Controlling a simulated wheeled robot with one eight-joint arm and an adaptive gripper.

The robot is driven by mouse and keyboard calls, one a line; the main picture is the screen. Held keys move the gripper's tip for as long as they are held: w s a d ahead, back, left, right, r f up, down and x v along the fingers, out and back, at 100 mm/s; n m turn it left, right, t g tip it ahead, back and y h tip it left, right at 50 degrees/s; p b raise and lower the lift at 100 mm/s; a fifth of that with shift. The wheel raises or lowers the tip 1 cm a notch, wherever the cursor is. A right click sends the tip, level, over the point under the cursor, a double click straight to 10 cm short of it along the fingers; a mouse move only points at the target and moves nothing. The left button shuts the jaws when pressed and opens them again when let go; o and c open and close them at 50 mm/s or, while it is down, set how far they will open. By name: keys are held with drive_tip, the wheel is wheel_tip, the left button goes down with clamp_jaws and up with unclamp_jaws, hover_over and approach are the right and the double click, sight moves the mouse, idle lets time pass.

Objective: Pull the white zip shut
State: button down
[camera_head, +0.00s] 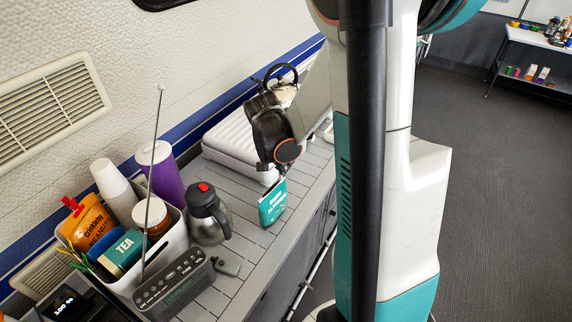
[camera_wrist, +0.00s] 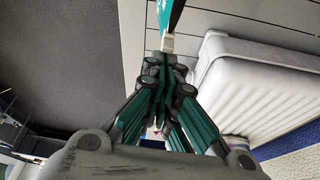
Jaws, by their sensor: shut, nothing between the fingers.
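A teal pouch (camera_head: 272,203) with white lettering stands on the grey slatted counter (camera_head: 240,262). In the wrist view, the teal pouch (camera_wrist: 171,14) shows edge-on at the top. A small white block, which looks like the white zip (camera_wrist: 168,42), sits at its near edge, just past my fingertips. My gripper (camera_wrist: 168,62) is shut and empty, with its tips close to the white zip. I cannot tell whether they touch. In the head view, my gripper's black wrist hangs above the pouch, and the zip is too small to make out.
A white ridged case (camera_head: 228,143) lies close behind the pouch. A dark jug (camera_head: 206,214), a radio (camera_head: 174,284) and a filled white bin (camera_head: 180,240) stand to the left. The counter's right edge drops to a grey floor (camera_head: 490,200).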

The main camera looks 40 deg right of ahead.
drive_tip(key=a, duration=0.3)
drive_tip(key=s+a, duration=0.1)
drive_tip(key=a, duration=0.1)
drive_tip(key=s+a, duration=0.1)
drive_tip(key=a, duration=0.2)
drive_tip(key=shift+s+a, duration=0.1)
drive_tip(key=shift+a, duration=0.25)
drive_tip(key=shift+d, duration=0.1)
drive_tip(key=shift+w+d+b, duration=0.2)
drive_tip(key=shift+d+b, duration=0.1)
drive_tip(key=shift+d, duration=0.05)
drive_tip(key=d, duration=0.3)
drive_tip(key=shift+w, duration=0.3)
drive_tip(key=w+p+v, duration=0.1)
drive_tip(key=p+v, duration=0.2)
drive_tip(key=v, duration=0.7)
drive_tip(key=shift+s, duration=0.45)
drive_tip(key=shift+a, duration=0.1)
